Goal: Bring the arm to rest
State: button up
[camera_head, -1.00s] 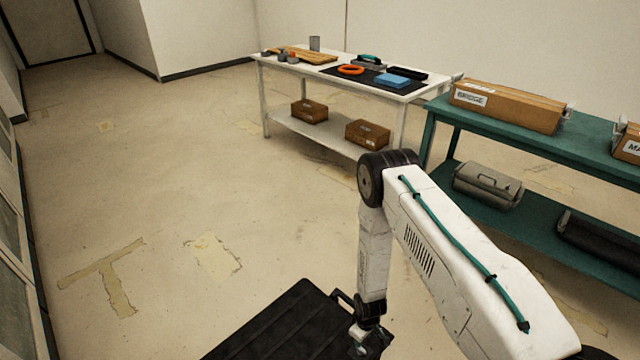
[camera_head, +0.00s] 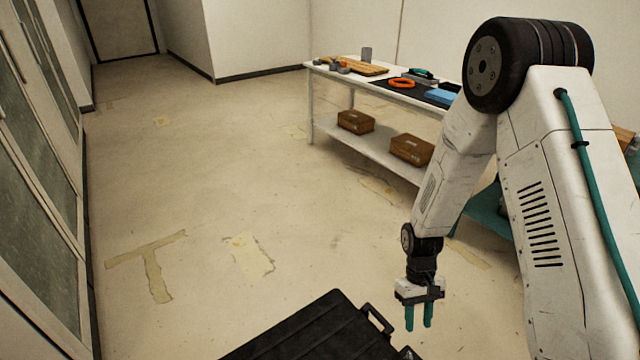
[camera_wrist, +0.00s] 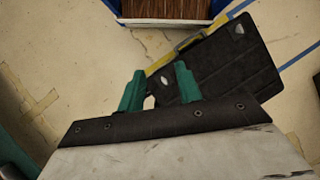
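My arm (camera_head: 560,150) stands large at the right of the head view, its elbow raised and its forearm hanging down. My gripper (camera_head: 419,325) hangs at the lower end, pointing at the floor, to the right of a black case-like platform. It is empty. In the wrist view the two teal fingers of my gripper (camera_wrist: 159,72) stand apart with nothing between them.
My arm mostly hides a teal bench (camera_head: 487,212). Cabinets (camera_head: 35,170) line the left; the middle floor is clear.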

jog(key=s+d+r+m, duration=0.1)
jog(key=s+r, duration=0.2)
jog(key=r, duration=0.8)
jog(key=s+r+m, duration=0.1)
jog(key=s+r, duration=0.1)
jog(key=r, duration=1)
jog(key=s+d+r+t, duration=0.1)
jog(key=s+r+t, duration=0.5)
jog(key=s+r, duration=0.7)
notch_tip(320, 180, up, 4)
jog(key=shift+d+f+m+t, duration=0.1)
jog(key=shift+d+m+t, duration=0.2)
jog(key=shift+m, duration=0.1)
